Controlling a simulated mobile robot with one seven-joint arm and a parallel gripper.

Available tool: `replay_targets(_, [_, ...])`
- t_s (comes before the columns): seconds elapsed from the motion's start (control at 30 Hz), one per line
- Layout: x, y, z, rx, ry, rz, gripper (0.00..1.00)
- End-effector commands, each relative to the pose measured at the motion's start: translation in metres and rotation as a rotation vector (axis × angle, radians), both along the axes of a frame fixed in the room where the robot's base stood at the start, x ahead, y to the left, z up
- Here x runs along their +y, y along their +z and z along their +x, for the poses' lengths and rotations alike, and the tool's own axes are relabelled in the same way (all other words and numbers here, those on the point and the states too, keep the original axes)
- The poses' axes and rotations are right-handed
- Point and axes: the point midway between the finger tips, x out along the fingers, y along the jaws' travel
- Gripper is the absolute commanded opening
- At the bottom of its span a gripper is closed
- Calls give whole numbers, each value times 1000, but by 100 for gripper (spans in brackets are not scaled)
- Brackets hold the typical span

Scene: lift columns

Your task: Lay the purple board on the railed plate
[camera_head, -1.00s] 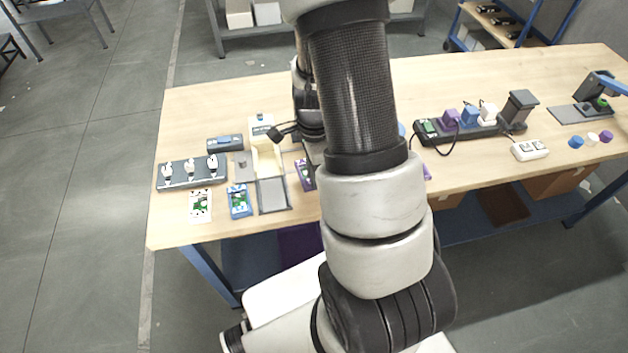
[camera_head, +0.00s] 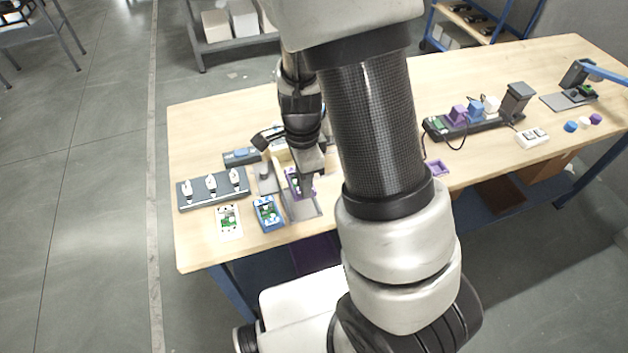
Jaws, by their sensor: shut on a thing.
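The purple board (camera_head: 291,183) with a green middle is held upright or tilted at the end of my gripper (camera_head: 304,180). My gripper is shut on it, and the fingers hide part of it. The railed plate (camera_head: 303,209) is a grey plate with raised side rails, and its near part shows below the board. The board is over the plate's far part; I cannot tell whether it touches the plate.
A blue board (camera_head: 268,214) and a white board (camera_head: 228,222) lie left of the plate. A purple tray (camera_head: 438,168) and a strip of plugs (camera_head: 471,124) stand right.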

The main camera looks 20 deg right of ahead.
Motion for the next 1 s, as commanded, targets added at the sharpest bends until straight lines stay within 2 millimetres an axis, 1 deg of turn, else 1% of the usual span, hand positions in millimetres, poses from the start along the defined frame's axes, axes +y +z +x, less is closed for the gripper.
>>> replay_targets(0.13, [2,-1,0,-1,3,0,0])
replay_targets(0.27, [2,-7,0,-1,3,0,0])
replay_targets(0.47, [2,-23,0,-1,3,0,0])
replay_targets(0.8, [2,-57,0,-1,3,0,0])
replay_targets(1.0, [2,-66,0,-1,2,0,0])
